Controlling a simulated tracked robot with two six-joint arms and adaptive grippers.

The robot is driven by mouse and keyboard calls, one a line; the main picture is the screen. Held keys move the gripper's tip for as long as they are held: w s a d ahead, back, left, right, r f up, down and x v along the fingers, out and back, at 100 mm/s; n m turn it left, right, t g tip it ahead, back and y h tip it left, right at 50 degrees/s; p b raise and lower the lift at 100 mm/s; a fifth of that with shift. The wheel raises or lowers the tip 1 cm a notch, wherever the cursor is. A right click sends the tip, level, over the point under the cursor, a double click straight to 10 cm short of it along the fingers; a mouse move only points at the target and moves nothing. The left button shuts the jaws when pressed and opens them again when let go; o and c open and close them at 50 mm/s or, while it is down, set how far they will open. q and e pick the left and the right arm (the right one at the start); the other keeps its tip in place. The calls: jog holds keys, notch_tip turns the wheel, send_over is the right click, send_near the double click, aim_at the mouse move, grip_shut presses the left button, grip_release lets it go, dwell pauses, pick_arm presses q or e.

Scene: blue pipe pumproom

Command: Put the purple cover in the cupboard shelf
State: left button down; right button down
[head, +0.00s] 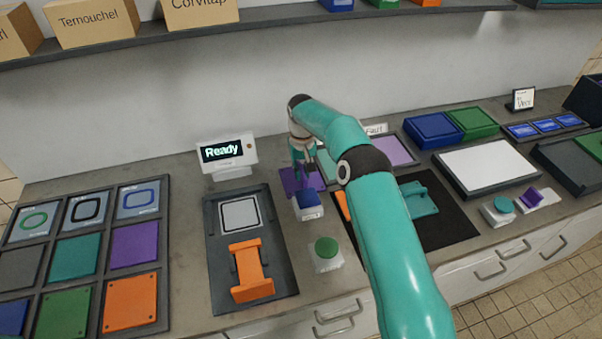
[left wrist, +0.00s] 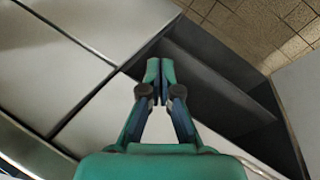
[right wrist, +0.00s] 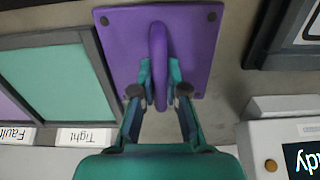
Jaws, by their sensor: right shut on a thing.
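The purple cover (right wrist: 190,50) is a flat square plate with dark corner bolts and a raised loop handle. My right gripper (right wrist: 160,78) is shut on that handle. In the head view the purple cover (head: 288,184) shows partly behind my right gripper (head: 303,168), over the counter to the right of the Ready display. I cannot tell whether it touches the counter. My left gripper (left wrist: 160,72) shows only in its wrist view, shut and empty, in front of a dark recess (left wrist: 200,90) between pale panels. I cannot tell if this recess is the cupboard shelf.
The Ready display (head: 228,152) stands behind a dark tray with an orange bracket (head: 250,272). Buttons, including a green one (head: 326,250), stand near the held cover. A rack of coloured panels (head: 168,250) is at left. A wall shelf (head: 260,25) runs above.

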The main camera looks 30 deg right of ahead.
jog(key=shift+f, duration=0.15)
jog(key=c, duration=1.2)
grip_release()
